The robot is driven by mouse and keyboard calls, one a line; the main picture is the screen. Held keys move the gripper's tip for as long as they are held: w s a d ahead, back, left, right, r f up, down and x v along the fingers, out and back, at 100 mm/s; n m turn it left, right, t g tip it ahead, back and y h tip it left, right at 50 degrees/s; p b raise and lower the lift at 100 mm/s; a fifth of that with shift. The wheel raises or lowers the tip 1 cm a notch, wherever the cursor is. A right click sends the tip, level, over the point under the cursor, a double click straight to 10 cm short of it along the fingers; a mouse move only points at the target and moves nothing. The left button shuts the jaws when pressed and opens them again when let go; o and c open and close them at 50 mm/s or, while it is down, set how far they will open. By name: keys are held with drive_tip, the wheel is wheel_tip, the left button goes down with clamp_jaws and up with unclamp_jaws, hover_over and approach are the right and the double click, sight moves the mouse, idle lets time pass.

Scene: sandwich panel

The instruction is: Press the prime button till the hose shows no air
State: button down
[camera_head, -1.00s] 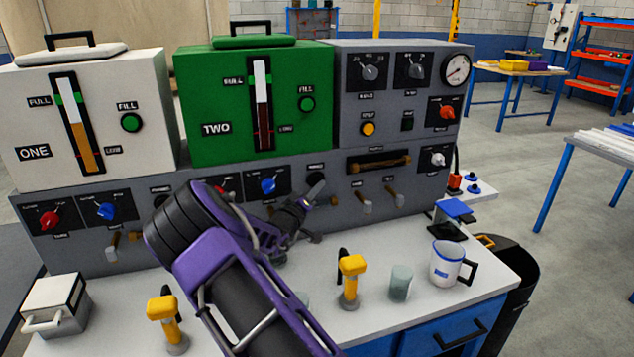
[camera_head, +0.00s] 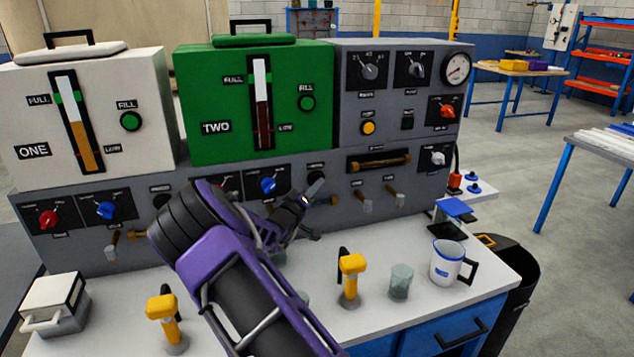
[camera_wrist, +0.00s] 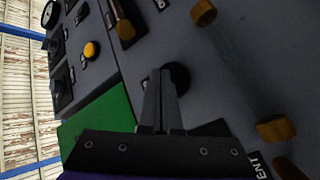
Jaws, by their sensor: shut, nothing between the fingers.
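My gripper (camera_head: 313,190) is shut and empty, its fingertips raised toward the lower grey panel under the green box. In the wrist view my gripper (camera_wrist: 160,78) has its fingertips in front of a round black button (camera_wrist: 180,76). The fingers partly cover this button, and I cannot tell whether they touch it. Its label is too small to read, so I cannot confirm that it is the prime button. A dark slot with an amber-brown tube (camera_head: 379,161), perhaps the hose, is right of the gripper. The tube also shows in the wrist view (camera_wrist: 124,27). Air in it cannot be made out.
Handled taps (camera_head: 364,201) stick out right of the gripper. Yellow-topped dispensers (camera_head: 351,278), a clear cup (camera_head: 400,281) and a white mug (camera_head: 446,262) stand on the counter. A blue knob (camera_head: 269,185) is left of the fingertips. A yellow button (camera_head: 368,128) is higher up.

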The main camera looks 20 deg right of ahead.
drive_tip(key=shift+w, duration=0.4)
idle(0.8)
drive_tip(key=shift+s+r, duration=0.1)
drive_tip(key=shift+s, duration=0.75)
drive_tip(key=shift+s+p, duration=0.4)
drive_tip(key=shift+s, duration=2.1)
idle(1.2)
